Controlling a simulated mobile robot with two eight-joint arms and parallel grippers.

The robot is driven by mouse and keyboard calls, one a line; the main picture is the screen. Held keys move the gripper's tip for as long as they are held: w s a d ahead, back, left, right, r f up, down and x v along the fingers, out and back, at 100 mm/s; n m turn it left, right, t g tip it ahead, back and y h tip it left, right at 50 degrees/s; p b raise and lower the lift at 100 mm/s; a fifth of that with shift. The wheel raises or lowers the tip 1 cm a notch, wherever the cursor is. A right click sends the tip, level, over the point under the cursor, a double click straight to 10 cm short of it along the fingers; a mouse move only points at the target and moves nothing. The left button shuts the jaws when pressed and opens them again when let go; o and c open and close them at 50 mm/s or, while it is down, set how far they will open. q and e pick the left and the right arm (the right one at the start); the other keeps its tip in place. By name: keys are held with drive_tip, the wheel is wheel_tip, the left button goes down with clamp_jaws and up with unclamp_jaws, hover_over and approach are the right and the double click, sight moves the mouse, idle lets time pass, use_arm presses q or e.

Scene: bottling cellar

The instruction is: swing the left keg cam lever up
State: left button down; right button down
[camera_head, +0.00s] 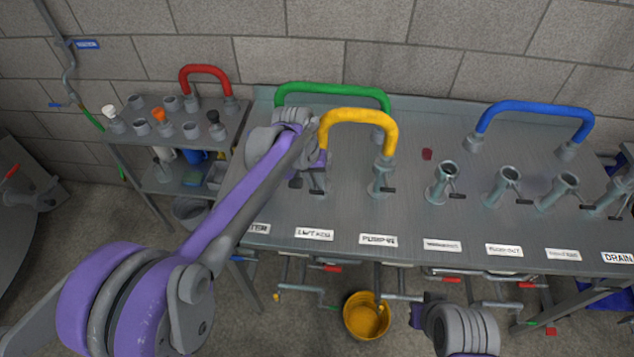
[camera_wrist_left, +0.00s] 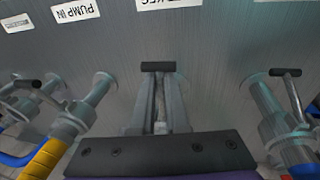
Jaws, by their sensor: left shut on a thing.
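The left keg cam lever is a thin rod with a black grip (camera_wrist_left: 158,67) at its end. In the left wrist view it lies between the two fingers of my left gripper (camera_wrist_left: 160,95), with the grip pointing towards the upside-down keg label (camera_wrist_left: 168,3). My left gripper (camera_head: 318,168) is shut on it. In the head view the gripper is over the bench behind the second label from the left (camera_head: 314,234), and arm and hand hide most of the coupling. Part of my right arm (camera_head: 465,328) shows at the bottom right; I cannot make out its fingers.
A yellow hose (camera_head: 358,115) arches close by my left gripper to the pump-in coupling (camera_head: 384,180). A green hose (camera_head: 335,90) stands behind it. Several open couplings (camera_head: 445,182) and a blue hose (camera_head: 535,108) are to the right. A yellow bucket (camera_head: 365,320) stands on the floor.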

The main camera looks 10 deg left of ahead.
use_arm(q)
drive_tip(key=shift+d+r+g+p, duration=0.1)
drive_tip(key=shift+r+g+p, duration=0.3)
drive_tip(key=shift+g, duration=0.3)
idle(1.3)
drive_tip(key=c, duration=0.9)
unclamp_jaws()
drive_tip(key=r, duration=0.3)
drive_tip(key=a+r, duration=0.1)
drive_tip(key=r, duration=0.3)
drive_tip(key=a+r, duration=0.1)
drive_tip(key=r, duration=0.2)
drive_tip(key=shift+w+a+r+p, duration=0.1)
drive_tip(key=shift+r+p, duration=0.25)
